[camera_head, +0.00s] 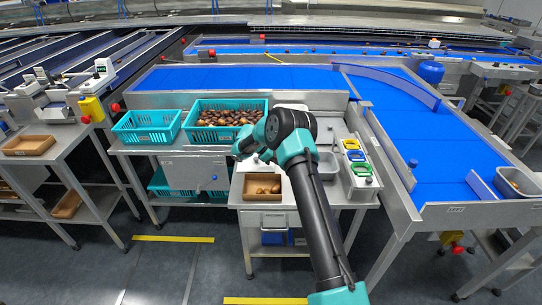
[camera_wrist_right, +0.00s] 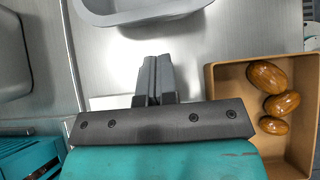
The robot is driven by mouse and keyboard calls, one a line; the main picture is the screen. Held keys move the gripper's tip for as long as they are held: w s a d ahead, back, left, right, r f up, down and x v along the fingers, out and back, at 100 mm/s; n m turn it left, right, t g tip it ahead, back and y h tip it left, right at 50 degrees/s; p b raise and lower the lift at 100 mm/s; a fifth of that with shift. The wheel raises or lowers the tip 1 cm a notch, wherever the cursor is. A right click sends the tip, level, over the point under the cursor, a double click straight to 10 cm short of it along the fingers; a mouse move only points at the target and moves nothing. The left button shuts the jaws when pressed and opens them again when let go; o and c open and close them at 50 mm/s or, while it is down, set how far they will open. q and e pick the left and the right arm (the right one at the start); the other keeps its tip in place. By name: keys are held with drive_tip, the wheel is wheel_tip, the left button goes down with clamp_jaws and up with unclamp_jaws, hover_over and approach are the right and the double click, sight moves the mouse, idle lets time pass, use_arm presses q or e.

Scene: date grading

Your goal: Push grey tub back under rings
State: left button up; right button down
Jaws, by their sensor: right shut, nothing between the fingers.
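The grey tub (camera_head: 327,166) stands on the steel bench just left of a white rack with yellow (camera_head: 351,144), blue (camera_head: 356,156) and green (camera_head: 361,168) rings. My right arm partly covers the tub in the head view. In the right wrist view the tub's rim (camera_wrist_right: 145,14) shows at the top edge, cut off by the frame. My right gripper (camera_wrist_right: 155,60) is shut and empty, its tips pointing at the tub, with bare steel seen between them. In the head view its fingers are hidden by the arm. My left gripper is not in view.
A brown box (camera_wrist_right: 213,95) with 3 glossy dates lies right of the gripper in the wrist view; it is also in the head view (camera_head: 250,195). Teal crates, one empty (camera_head: 148,137) and one full of dates (camera_head: 190,120), stand left. The blue conveyor (camera_head: 440,150) runs at right.

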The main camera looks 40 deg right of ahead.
drive_tip(key=shift+s+d+r, duration=0.15)
drive_tip(key=shift+s+d, duration=0.85)
drive_tip(key=shift+d, duration=0.3)
